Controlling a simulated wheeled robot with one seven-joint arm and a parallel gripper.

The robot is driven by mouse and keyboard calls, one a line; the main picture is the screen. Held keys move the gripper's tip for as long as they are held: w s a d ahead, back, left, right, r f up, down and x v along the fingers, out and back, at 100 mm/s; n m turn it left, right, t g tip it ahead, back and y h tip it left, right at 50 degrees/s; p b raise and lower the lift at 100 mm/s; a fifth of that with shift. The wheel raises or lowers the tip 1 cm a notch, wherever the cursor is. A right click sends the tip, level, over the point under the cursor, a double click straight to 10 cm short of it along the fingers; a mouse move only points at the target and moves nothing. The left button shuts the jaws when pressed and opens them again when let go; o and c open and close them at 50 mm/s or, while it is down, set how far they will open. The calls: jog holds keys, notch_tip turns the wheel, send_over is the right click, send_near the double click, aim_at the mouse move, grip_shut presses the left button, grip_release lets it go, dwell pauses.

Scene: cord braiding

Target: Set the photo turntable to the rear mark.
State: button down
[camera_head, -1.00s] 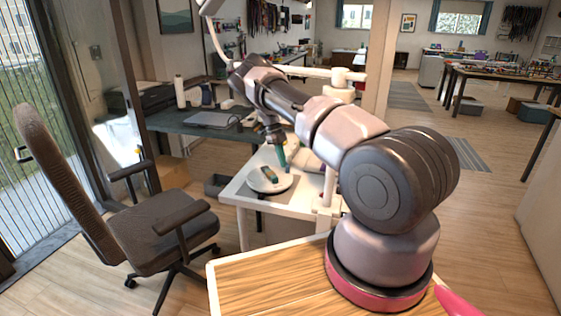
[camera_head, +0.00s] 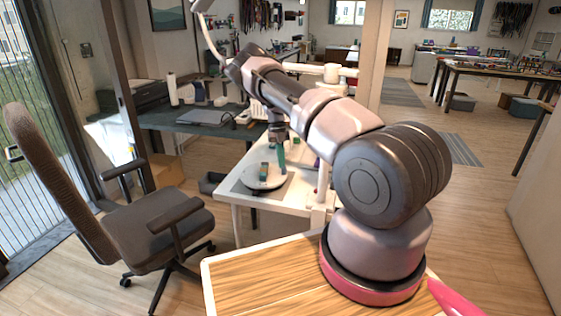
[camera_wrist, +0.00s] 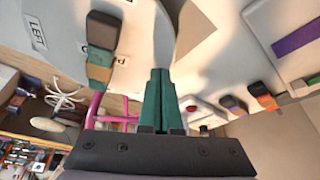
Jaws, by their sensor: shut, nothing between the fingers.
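The photo turntable (camera_head: 254,185) is a pale round disc on a grey mat on the white table. A small block with teal and orange parts (camera_head: 264,170) stands on it. I cannot tell if the fingertips touch the disc. The rear mark cannot be made out.
An office chair (camera_head: 150,232) stands left of the white table (camera_head: 237,196). A dark desk (camera_head: 190,123) with a laptop (camera_head: 205,117) is behind. In the wrist view, a purple-striped pale item (camera_wrist: 297,37) and several coloured blocks (camera_wrist: 265,96) lie to the right.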

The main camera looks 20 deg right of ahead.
jog(key=shift+s+m, duration=0.3)
jog(key=shift+m, duration=0.1)
jog(key=shift+s+a, duration=0.1)
jog(key=shift+s, duration=0.4)
dwell(0.4)
